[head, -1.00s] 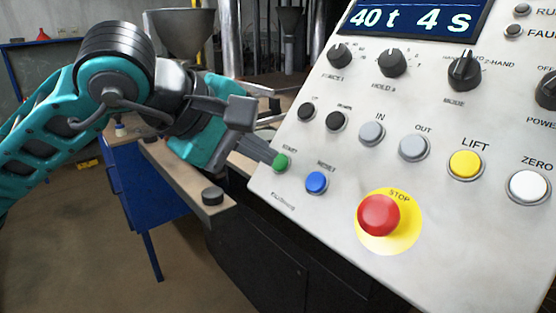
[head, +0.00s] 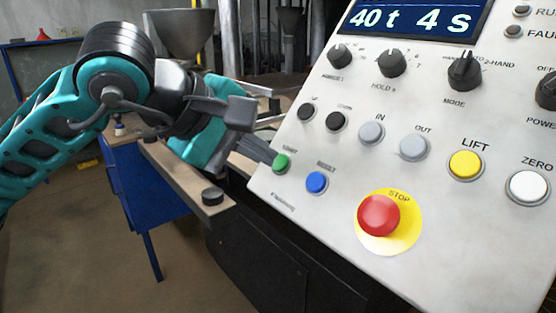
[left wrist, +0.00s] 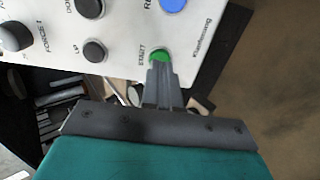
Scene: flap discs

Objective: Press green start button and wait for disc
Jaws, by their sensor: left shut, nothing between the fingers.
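The green start button (head: 281,163) sits near the lower left edge of the tilted control panel (head: 330,230). In the left wrist view the green start button (left wrist: 160,56) shows just beyond the fingertips, partly covered by them. My left gripper (head: 270,156) is shut and empty, its tips at the button; it also shows in the left wrist view (left wrist: 159,68). I cannot tell whether the button is pressed in. The panel display (head: 418,18) reads "40 t 4 s". No disc can be made out. My right gripper is out of view.
Close to the start button is a blue reset button (head: 317,182). A red stop button (head: 379,215) on a yellow plate sits lower right. A narrow bench (head: 185,180) with a black round piece (head: 212,196) and a metal hopper (head: 180,35) stand behind my left arm.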

